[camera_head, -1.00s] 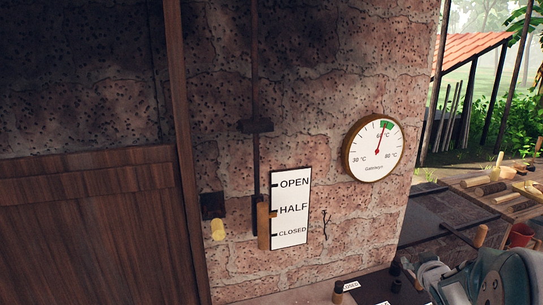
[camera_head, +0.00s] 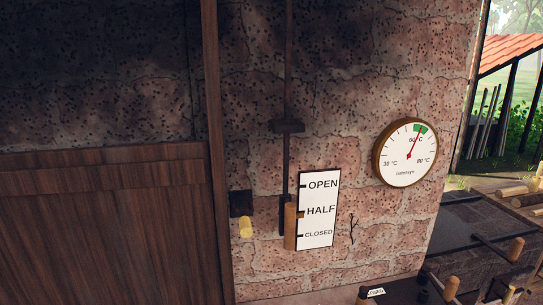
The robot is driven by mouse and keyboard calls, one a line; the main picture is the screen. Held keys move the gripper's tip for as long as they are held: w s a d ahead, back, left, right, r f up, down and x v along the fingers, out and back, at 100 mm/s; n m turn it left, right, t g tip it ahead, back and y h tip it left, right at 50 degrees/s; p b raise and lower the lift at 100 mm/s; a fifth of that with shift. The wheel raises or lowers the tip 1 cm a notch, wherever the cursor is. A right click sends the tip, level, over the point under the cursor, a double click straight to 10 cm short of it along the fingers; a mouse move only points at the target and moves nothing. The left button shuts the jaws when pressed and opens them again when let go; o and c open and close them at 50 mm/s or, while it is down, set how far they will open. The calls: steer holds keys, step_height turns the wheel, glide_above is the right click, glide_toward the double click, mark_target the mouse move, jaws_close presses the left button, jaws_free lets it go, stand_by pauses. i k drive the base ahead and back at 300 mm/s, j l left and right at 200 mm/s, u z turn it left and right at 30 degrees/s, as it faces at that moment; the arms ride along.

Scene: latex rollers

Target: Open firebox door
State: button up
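A dark brown wooden door or panel (camera_head: 105,235) fills the lower left, with an upright post on its right side. It looks shut. I cannot tell whether it is the firebox door; no other door is plain in view. My gripper is not in view.
A slider with a wooden handle (camera_head: 290,226) stands by a white OPEN/HALF/CLOSED sign (camera_head: 319,209), its top near HALF. A round gauge (camera_head: 405,153) hangs on the brick wall. A dark bench (camera_head: 480,225) with wooden-handled tools stands lower right.

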mark_target(449, 231)
steer(key=k+l, duration=0.15)
steer(key=l, duration=0.15)
steer(key=k+l, duration=0.1)
steer(key=l, duration=0.25)
steer(key=k+l+z, duration=0.1)
steer(key=l, duration=0.2)
steer(key=k+l, duration=0.15)
steer(key=l, duration=0.2)
steer(key=k+l, duration=0.1)
steer(key=l, duration=0.25)
